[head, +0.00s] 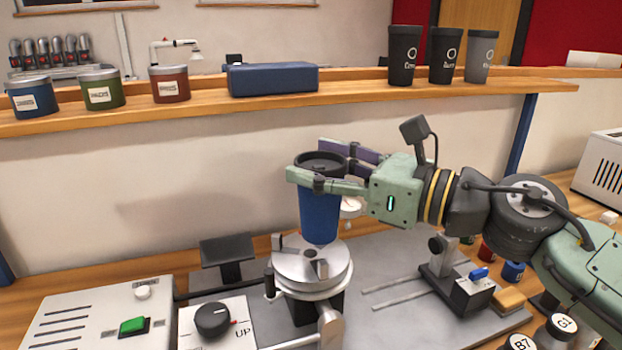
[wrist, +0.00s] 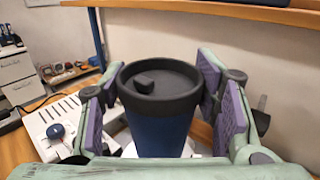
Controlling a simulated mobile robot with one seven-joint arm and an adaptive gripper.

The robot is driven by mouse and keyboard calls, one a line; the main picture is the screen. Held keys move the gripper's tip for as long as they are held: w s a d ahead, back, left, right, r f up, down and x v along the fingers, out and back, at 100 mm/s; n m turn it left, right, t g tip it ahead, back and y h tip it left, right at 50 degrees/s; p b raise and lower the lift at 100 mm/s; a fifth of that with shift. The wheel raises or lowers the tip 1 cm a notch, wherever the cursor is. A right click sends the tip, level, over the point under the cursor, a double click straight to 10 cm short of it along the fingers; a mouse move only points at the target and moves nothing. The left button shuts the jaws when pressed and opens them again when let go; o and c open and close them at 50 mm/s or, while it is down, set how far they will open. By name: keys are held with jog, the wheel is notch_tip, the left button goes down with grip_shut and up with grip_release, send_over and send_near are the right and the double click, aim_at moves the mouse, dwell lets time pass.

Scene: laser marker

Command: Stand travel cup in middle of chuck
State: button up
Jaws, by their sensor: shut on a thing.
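The travel cup (head: 320,213) is blue with a black lid and is upright. My gripper (head: 322,170) is shut on it near the top, with one finger on each side. The cup's lid (wrist: 160,85) fills the middle of the wrist view between the purple finger pads. The chuck (head: 311,267) is a round silver disc on a stand, below the cup in the head view. The cup's base appears over the back part of the disc. I cannot tell whether the base touches the chuck or hangs above it. The chuck is mostly hidden by the cup in the wrist view.
A control box with a green button (head: 134,325) and a panel with a black knob (head: 212,319) stand left of the chuck. A shelf (head: 350,91) behind holds tins, a blue case and dark cups. A small fixture (head: 462,283) stands right of the chuck.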

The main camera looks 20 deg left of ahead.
jog(key=shift+w+a, duration=0.1)
jog(key=shift+a, duration=0.3)
jog(key=f, duration=0.1)
jog(key=f+p, duration=0.1)
jog(key=f, duration=0.1)
jog(key=shift+w+a+p, duration=0.1)
jog(key=shift+a+p, duration=0.2)
jog(key=shift+f, duration=0.35)
jog(key=shift+f+b, duration=0.2)
jog(key=shift+b, duration=0.15)
jog(key=o, duration=0.7)
jog(key=shift+o, duration=0.2)
jog(key=shift+r+p, duration=0.25)
jog(key=shift+p, duration=0.05)
jog(key=b+v, duration=0.3)
jog(key=v, duration=0.9)
